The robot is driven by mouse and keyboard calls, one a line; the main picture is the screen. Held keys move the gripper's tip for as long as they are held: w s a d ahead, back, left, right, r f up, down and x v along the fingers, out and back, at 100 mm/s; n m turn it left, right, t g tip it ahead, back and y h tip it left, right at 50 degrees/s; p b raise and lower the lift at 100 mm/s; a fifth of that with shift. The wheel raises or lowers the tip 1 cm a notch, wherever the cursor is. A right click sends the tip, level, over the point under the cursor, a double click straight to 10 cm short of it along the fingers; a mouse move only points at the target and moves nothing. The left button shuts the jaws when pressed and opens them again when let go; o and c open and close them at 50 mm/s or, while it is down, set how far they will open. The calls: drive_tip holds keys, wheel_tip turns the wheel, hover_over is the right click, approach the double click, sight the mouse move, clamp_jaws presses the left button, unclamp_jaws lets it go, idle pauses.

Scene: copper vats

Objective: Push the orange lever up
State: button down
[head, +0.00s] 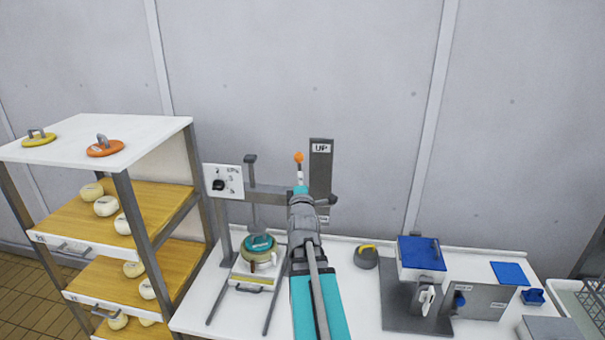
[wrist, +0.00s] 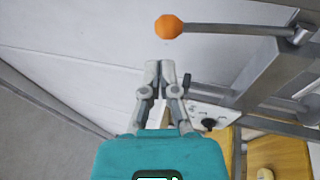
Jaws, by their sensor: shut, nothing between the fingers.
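The orange lever knob (head: 299,157) shows in the head view just left of a dark upright plate with an "UP" label (head: 321,148). In the wrist view the knob (wrist: 169,27) sits at the end of a grey rod (wrist: 235,29) that runs right to a pivot (wrist: 303,34) on the frame. My gripper (wrist: 168,67) is shut and empty. Its fingertips point at the knob, with a visible gap between them in the wrist view. In the head view my arm hides most of the rod and the pivot.
A cheese shelf (head: 150,145) stands left. Right of my arm are a grey weight (head: 366,257) and a blue-lidded box (head: 421,254). The wall behind is bare.

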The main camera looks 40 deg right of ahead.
drive_tip(key=shift+v, duration=1.25)
drive_tip(key=shift+w+a+r, duration=0.1)
drive_tip(key=shift+a, duration=0.1)
drive_tip(key=w+a+f+m+g+y+b, duration=0.1)
drive_tip(key=w+a+f+g+y+b, duration=0.2)
drive_tip(key=a+f, duration=0.45)
drive_tip(key=w+a+f+m+y+b, duration=0.1)
drive_tip(key=w+a+f+y+b, duration=0.15)
drive_tip(key=a+f+y, duration=0.4)
drive_tip(key=w+a+f+m+g+y+b, duration=0.1)
drive_tip(key=w+a+f+g+y+b, duration=0.15)
drive_tip(key=a+f, duration=0.6)
drive_tip(key=s+a+f+m+g+b, duration=0.1)
drive_tip(key=s+a+f+m+g, duration=0.1)
drive_tip(key=a, duration=0.5)
drive_tip(key=s+a+f+m+g+y+b, duration=0.1)
drive_tip(key=s+a+f+m+g+b, duration=0.1)
drive_tip(key=s+a+f+g, duration=0.2)
drive_tip(key=s+a+f+m+g+y+b, duration=0.1)
drive_tip(key=s+a+f+m+g+b, duration=0.1)
drive_tip(key=s+a+f, duration=0.4)
drive_tip(key=shift+a+f+m+g, duration=0.5)
drive_tip(key=shift+a+f+g, duration=0.55)
drive_tip(key=shift+a, duration=1.05)
drive_tip(key=shift+s, duration=0.1)
